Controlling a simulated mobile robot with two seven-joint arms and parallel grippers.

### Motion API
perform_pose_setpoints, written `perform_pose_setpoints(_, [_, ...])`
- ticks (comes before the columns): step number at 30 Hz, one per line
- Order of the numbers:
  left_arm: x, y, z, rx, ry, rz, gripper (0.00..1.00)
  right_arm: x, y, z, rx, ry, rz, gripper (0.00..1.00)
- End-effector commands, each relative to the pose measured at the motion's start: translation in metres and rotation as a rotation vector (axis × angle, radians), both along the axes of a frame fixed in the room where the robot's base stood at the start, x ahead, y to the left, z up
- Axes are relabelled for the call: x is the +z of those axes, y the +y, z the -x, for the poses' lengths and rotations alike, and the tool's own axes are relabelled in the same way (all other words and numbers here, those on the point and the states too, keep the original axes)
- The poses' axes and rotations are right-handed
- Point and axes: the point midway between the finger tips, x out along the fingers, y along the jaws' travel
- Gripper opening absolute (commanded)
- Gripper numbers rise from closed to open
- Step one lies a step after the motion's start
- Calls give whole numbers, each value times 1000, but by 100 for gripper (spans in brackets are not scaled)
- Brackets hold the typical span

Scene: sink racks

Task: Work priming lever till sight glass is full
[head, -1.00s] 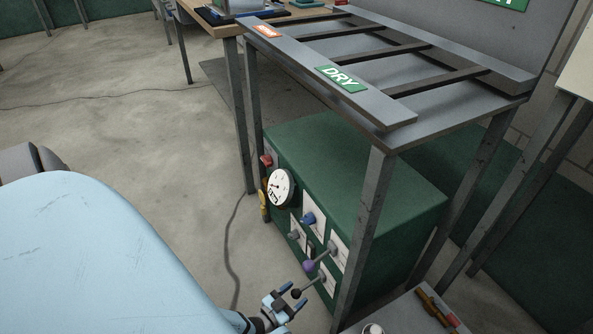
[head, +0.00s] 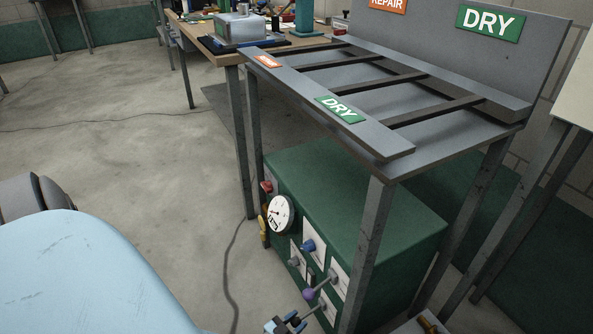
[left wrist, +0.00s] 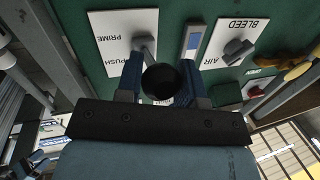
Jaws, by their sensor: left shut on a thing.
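The green unit (head: 385,215) stands under the rack, with its control panel facing left. In the left wrist view the priming lever (left wrist: 147,48) comes out of a white plate (left wrist: 117,45) marked PRIME and PUSH. Its black ball knob (left wrist: 160,80) sits between the fingers of my left gripper (left wrist: 160,92), which is shut on it. In the head view my left gripper (head: 287,323) is at the bottom edge, by the panel. A narrow upright window, apparently the sight glass (left wrist: 191,42), is right of the lever; its level is unclear.
A BLEED AIR knob (left wrist: 236,50) is right of the window. A round gauge (head: 280,214), a blue knob (head: 308,246) and a purple-knobbed lever (head: 309,294) are on the panel. A rack leg (head: 366,250) stands close to the panel's right side.

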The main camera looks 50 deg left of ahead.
Motion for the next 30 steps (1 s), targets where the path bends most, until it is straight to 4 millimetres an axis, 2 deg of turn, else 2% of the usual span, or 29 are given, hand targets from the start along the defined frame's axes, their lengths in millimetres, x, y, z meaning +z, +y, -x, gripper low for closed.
perform_pose_setpoints(2, [9,1,2,1,29,-8,0,8,2,1,2,44,-26,59])
perform_pose_setpoints(4, [13,1,3,2,61,-16,0,-3,6,11,-1,145,-76,59])
perform_pose_setpoints(11, [30,1,5,4,195,-54,0,0,19,33,9,376,-216,59])
perform_pose_setpoints(15, [38,1,6,3,284,-78,0,43,15,30,-10,241,-279,59])
perform_pose_setpoints(23, [47,1,5,3,415,-117,0,96,10,34,-28,69,-364,59])
perform_pose_setpoints(30, [54,1,4,2,505,-144,0,49,-5,30,-117,256,-227,59])
